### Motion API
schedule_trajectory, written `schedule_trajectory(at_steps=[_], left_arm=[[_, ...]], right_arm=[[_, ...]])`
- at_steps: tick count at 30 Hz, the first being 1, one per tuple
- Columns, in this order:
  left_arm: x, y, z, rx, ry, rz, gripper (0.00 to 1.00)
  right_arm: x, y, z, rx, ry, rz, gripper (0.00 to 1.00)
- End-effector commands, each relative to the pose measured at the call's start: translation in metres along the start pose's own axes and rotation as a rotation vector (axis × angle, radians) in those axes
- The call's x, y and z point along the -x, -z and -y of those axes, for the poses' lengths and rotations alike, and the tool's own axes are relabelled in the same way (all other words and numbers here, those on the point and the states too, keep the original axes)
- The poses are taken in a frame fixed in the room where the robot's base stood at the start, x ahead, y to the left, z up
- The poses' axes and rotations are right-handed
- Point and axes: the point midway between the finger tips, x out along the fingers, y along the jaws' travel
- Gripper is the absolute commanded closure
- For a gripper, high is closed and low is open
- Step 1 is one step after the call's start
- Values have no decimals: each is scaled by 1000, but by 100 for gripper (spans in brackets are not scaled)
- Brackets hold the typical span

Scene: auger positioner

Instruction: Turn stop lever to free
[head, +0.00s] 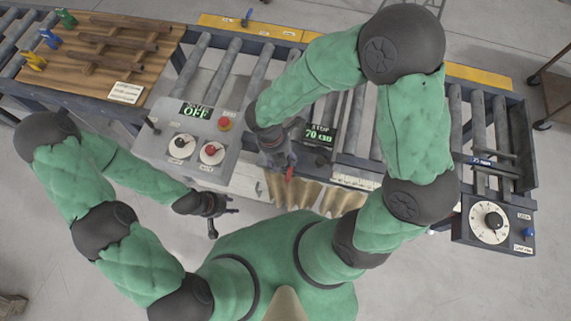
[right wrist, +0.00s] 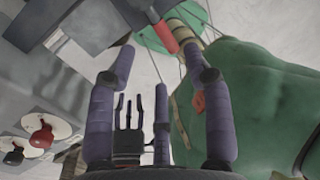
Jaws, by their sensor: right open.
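The stop lever appears to be the piece with a red grip (head: 289,174) at the front edge of the conveyor, below the small display reading STOP (head: 320,134). My right gripper (head: 283,160) is right above it in the head view and partly hides it. In the right wrist view, the red grip (right wrist: 164,38) lies just beyond the spread fingertips of my right gripper (right wrist: 156,58), which is open and empty. The lever's mount and position marks are not readable. My left gripper (head: 226,220) hangs over the floor, away from the lever, fingers apart and empty.
A control panel (head: 165,152) with two dials, a red mushroom button (head: 225,124) and an OFF display stands to the left of the lever. A dial box (head: 492,222) is at the right end of the roller conveyor. A wooden rack board (head: 90,75) lies at the far left.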

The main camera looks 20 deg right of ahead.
Motion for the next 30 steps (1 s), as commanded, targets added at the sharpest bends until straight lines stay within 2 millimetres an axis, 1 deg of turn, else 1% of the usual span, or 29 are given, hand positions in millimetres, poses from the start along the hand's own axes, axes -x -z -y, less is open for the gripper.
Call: schedule_trajectory(at_steps=[1, 3, 6, 9, 14, 30], left_arm=[[0, 0, 0, 0, 0, 0, 60], [0, 0, 0, 0, 0, 0, 60], [0, 0, 0, 0, 0, 0, 60], [0, 0, 0, 0, 0, 0, 60], [0, 0, 0, 0, 0, 0, 60], [0, 0, 0, 0, 0, 0, 60]], right_arm=[[11, -1, -1, 1, -4, 4, 49], [22, -1, -1, 0, -4, 4, 49], [34, -1, -1, 0, -3, 3, 49], [42, -1, 0, 1, -1, 2, 49], [47, 0, 0, 1, 0, 0, 49], [47, 0, 0, 1, 0, 0, 49]])
